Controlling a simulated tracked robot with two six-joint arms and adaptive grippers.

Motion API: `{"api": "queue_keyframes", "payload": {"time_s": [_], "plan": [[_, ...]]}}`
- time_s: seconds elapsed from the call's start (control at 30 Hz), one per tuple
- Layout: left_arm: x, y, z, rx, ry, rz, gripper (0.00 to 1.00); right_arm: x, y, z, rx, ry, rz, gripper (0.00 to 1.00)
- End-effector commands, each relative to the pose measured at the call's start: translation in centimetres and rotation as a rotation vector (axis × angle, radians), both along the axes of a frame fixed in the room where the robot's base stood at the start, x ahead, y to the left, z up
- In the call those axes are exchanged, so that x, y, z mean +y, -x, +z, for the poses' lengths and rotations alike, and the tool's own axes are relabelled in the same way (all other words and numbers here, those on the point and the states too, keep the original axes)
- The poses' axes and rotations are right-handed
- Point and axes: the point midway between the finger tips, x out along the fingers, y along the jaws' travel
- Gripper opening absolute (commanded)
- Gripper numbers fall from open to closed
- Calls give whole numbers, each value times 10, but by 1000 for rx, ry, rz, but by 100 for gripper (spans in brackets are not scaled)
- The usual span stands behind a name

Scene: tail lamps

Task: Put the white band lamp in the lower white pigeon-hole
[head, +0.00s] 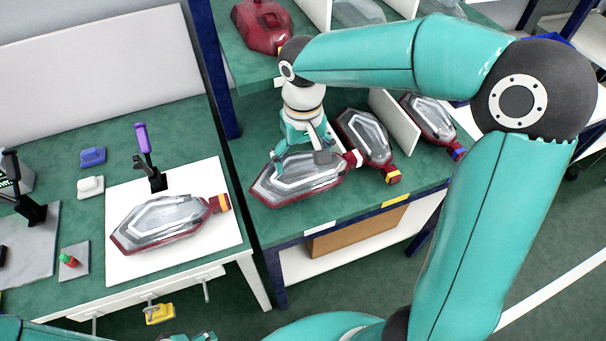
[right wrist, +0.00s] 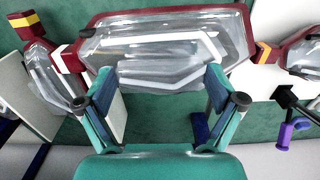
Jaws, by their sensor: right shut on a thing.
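The white band lamp (head: 300,178), a clear lens in a dark red housing with a white band (head: 353,158) at its right end, is at the lower shelf's left part, above the white label (head: 320,228). My right gripper (head: 308,150) is shut on it from above. The right wrist view shows the lamp (right wrist: 165,45) between the fingers (right wrist: 163,97). I cannot tell whether it touches the shelf. A teal piece of my left arm shows at the bottom edge; its jaw state is unclear.
A yellow band lamp (head: 365,138) lies close right of it, then a white divider (head: 395,122) and a blue band lamp (head: 430,118). Another lamp (head: 165,222) lies on a white sheet (head: 125,270) on the left table. The upper shelf holds a red lamp (head: 262,25).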

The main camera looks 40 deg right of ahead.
Motion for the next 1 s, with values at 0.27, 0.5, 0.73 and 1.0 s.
{"api": "queue_keyframes", "payload": {"time_s": [0.27,0.5,0.73,1.0], "plan": [[0,0,-1,0,0,0,58,-1,0,-24,0,1,-1,44],[0,0,-2,0,0,0,58,-1,0,-56,1,1,-1,44],[0,0,-2,0,0,0,58,-1,0,-59,-2,0,-1,44],[0,0,-4,0,0,0,58,-1,0,-61,-1,0,-1,100]]}}
